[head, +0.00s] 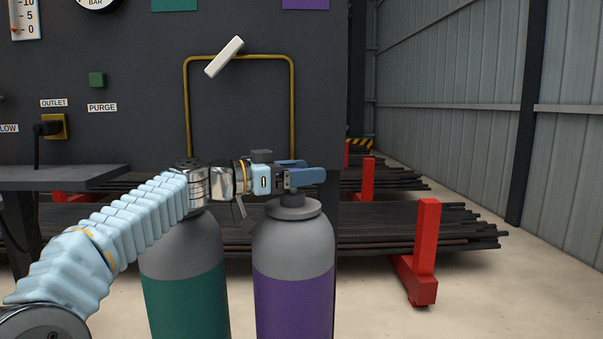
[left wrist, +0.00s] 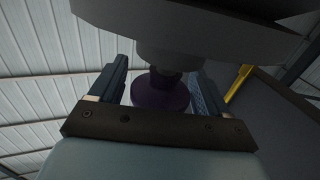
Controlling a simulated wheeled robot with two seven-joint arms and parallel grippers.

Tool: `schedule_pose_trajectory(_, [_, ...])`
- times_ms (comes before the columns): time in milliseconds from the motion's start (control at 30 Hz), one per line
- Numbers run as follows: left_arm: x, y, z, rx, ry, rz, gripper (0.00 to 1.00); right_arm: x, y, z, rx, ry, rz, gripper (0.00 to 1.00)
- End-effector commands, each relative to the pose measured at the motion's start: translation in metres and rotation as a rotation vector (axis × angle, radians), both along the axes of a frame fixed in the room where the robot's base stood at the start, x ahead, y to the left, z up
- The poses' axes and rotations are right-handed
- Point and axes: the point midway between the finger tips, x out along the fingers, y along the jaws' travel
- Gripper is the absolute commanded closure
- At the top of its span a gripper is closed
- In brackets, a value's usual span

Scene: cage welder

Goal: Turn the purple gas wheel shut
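The purple gas cylinder (head: 293,300) stands upright, with a grey shoulder and collar on top. My left gripper (head: 305,172) is level with its valve, and its fingers hide the purple wheel in the head view. In the left wrist view the purple wheel (left wrist: 160,92) sits between the two fingers of my left gripper (left wrist: 158,88), with one finger on each side. A gap shows at the left finger; the right finger is close to the wheel, and I cannot tell whether it touches. My right gripper is not in view.
A green gas cylinder (head: 186,300) stands just left, its top hidden behind my left arm. A dark panel with a yellow pipe (head: 240,57) and white lever (head: 223,57) rises behind. Red racks (head: 426,240) of dark bars (head: 380,227) stand behind right. Floor at right front is clear.

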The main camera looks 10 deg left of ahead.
Motion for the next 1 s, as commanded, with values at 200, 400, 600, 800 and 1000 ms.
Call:
schedule_pose_trajectory(200, [0.0,0.0,0.0,0.001,0.001,0.0,0.23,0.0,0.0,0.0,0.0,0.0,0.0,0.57])
schedule_pose_trajectory(400, [-0.009,0.013,-0.002,0.001,-0.001,0.003,0.23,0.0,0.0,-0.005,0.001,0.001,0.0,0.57])
schedule_pose_trajectory(600, [-0.037,0.05,-0.003,0.0,-0.002,0.006,0.23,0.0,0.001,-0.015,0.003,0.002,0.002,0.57])
schedule_pose_trajectory(800, [-0.065,0.086,-0.002,0.001,-0.002,0.004,0.23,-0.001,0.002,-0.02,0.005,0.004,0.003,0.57])
schedule_pose_trajectory(1000, [-0.081,0.106,-0.001,0.0,0.0,0.001,0.23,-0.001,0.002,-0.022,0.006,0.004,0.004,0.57])
